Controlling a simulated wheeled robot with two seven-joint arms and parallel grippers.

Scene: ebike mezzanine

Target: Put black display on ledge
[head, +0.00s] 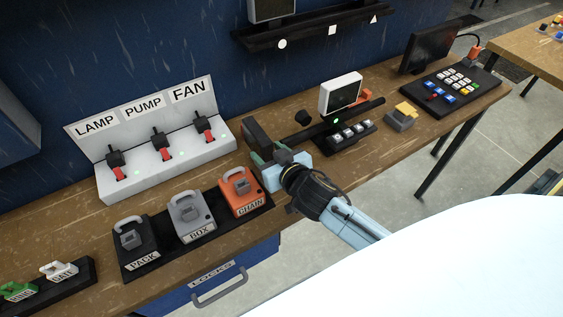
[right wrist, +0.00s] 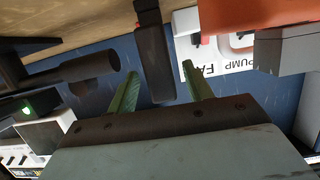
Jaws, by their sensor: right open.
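A thin black slab, which looks like the black display (head: 257,138), stands on the bench just beyond my right gripper (head: 269,155); its screen face is not clear. In the right wrist view the black display (right wrist: 155,62) shows edge-on, between the two green fingers of my right gripper (right wrist: 160,72). The fingers are open, one on each side, with visible gaps. The black ledge (head: 315,32) is on the blue wall above, marked with a white circle, square and triangle. My left gripper is not in view.
The LAMP-PUMP-FAN switch box (head: 180,165) is left. Padlocks, including the orange CHAIN one (head: 240,190), sit in front. A dark monitor (head: 430,47) stands far right.

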